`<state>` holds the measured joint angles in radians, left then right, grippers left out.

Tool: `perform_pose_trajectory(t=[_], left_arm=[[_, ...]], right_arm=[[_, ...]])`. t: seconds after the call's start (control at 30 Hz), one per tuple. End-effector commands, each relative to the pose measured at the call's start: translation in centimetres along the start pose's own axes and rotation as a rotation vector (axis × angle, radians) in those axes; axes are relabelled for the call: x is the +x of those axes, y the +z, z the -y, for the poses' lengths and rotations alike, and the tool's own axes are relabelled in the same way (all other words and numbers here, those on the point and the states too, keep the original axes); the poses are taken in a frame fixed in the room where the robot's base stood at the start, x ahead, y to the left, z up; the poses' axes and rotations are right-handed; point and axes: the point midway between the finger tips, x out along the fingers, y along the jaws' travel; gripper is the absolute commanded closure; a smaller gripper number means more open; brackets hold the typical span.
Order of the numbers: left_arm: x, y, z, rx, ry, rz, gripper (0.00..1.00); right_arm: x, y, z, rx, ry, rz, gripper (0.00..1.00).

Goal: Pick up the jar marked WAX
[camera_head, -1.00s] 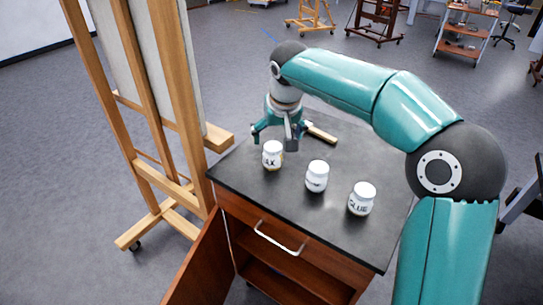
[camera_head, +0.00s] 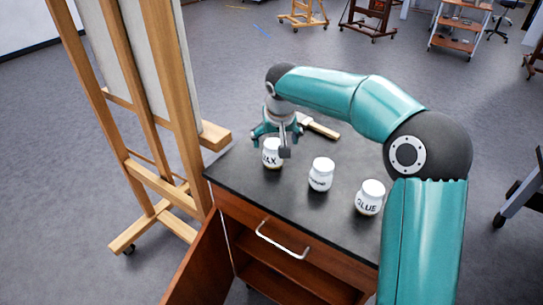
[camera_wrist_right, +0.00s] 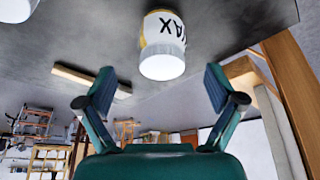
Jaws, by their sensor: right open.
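The WAX jar (camera_head: 272,158) is a small white-lidded jar with black letters, upright at the left of the dark tabletop. In the right wrist view the WAX jar (camera_wrist_right: 163,42) appears upside down, ahead of and between the spread fingers. In the wrist view the right gripper (camera_wrist_right: 160,88) holds nothing. Whether a finger touches the jar cannot be told. My left gripper is not in view.
A middle jar (camera_head: 320,174) and a GLUE jar (camera_head: 369,198) stand to the right on the cabinet top (camera_head: 290,200). A wooden-handled tool (camera_head: 320,126) lies behind the gripper. A wooden easel (camera_head: 165,120) stands close on the left. The cabinet door (camera_head: 203,262) hangs open.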

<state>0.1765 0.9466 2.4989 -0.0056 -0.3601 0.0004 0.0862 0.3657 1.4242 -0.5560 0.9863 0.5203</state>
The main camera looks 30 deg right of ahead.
Motion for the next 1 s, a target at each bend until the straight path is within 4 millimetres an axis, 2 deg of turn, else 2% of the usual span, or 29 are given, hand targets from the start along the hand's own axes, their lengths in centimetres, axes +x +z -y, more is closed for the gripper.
perform_pose_trajectory(t=[0.1,0.27,0.6,0.9,1.0], left_arm=[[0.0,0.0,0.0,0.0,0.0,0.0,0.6],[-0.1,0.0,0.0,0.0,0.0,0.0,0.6],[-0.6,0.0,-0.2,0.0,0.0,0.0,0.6],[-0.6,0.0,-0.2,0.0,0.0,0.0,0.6],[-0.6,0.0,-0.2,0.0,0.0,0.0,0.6]], right_arm=[[1.3,0.0,-0.1,0.001,0.002,0.002,0.07],[2.0,0.0,-0.1,0.001,0.001,0.001,0.07],[6.3,-0.2,0.0,0.002,0.001,0.002,0.07],[6.8,-0.2,0.0,0.002,0.001,0.0,0.07],[6.8,-0.2,0.0,0.003,0.001,0.0,0.24]])
